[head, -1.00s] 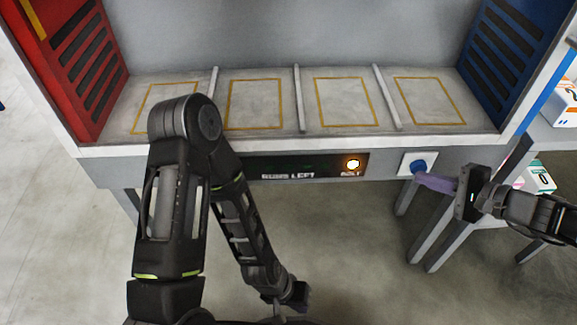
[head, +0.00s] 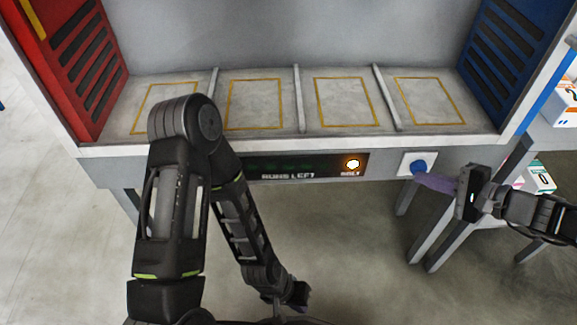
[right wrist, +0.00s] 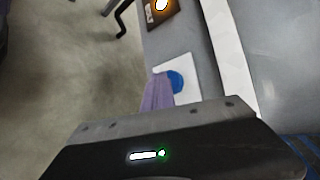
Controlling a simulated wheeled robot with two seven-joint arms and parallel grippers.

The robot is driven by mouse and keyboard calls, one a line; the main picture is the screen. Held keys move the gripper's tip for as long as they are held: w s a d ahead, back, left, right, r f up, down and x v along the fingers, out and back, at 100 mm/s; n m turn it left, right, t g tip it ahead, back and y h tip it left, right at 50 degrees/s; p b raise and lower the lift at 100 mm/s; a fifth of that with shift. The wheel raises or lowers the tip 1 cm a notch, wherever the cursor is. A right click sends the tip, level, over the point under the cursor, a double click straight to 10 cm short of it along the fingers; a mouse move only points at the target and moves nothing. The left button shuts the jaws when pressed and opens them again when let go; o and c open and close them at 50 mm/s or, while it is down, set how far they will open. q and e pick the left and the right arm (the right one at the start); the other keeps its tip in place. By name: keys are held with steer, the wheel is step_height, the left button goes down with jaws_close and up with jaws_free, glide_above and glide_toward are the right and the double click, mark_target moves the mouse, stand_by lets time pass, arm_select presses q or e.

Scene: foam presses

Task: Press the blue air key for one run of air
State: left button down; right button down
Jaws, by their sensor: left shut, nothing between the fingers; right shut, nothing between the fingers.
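The blue air key (head: 419,167) is a round blue button on a white plate at the right of the press front. It also shows in the right wrist view (right wrist: 176,81). My right gripper (head: 422,179) is shut and empty, its purple fingers pointing left toward the key. The fingertips are right at the key's lower edge in the head view and beside it in the right wrist view; I cannot tell whether they touch it. My left gripper (head: 301,297) is shut and empty, low in front of the press, far from the key.
A dark display panel (head: 262,167) reads "RUNS LEFT", with a lit amber lamp (head: 352,164) at its right. Above are several bays with yellow outlines, between a red side (head: 75,70) and a blue side (head: 512,60). Boxes stand at the far right.

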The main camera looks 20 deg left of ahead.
steer(key=shift+w+a, duration=0.1)
steer(key=shift+w, duration=0.3)
stand_by(0.3)
steer(key=shift+s+b, duration=0.3)
steer(key=s+d, duration=0.2)
steer(key=s, duration=0.3)
steer(key=shift+s+d, duration=0.15)
steer(key=shift+s, duration=0.15)
